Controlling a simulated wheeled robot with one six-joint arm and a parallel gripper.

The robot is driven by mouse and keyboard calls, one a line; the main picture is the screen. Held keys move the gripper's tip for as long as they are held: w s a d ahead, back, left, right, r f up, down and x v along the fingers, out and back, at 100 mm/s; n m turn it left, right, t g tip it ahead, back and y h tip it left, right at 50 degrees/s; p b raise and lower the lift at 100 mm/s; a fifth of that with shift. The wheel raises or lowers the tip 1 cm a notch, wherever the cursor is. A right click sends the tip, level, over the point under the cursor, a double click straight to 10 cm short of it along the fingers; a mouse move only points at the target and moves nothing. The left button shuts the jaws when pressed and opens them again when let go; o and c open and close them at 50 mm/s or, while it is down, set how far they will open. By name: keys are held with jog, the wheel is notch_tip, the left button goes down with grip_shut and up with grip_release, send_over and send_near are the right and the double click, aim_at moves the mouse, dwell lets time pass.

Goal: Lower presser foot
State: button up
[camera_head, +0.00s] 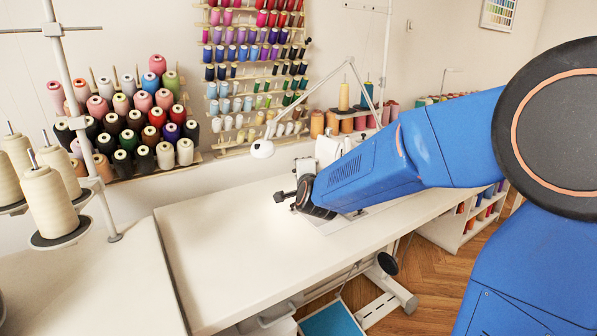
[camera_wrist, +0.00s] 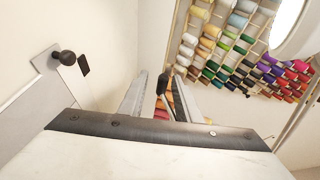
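The white sewing machine (camera_head: 329,148) stands on the pale table, mostly hidden behind my blue arm. My gripper (camera_head: 286,195) is at the left side of the machine, just above the table. In the wrist view my gripper (camera_wrist: 163,96) has two grey fingers apart with a gap between them. A small dark piece (camera_wrist: 162,82) shows in that gap; I cannot tell whether it is the presser foot lever or whether it lies between the fingers or beyond. A pale panel with a dark knob (camera_wrist: 68,57) is at the left. The presser foot is not recognisable.
A white lamp (camera_head: 262,149) hangs close above and left of my gripper, and its pale head also fills the wrist view's upper right (camera_wrist: 292,22). Thread racks (camera_head: 250,60) line the wall. The sewing table (camera_head: 225,255) is clear left of my gripper.

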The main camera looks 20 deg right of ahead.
jog(key=s+a+r, duration=0.1)
jog(key=s+r, duration=0.1)
jog(key=s, duration=1.5)
jog(key=shift+a+r, duration=0.2)
jog(key=shift+r, duration=0.2)
jog(key=shift+s, duration=0.1)
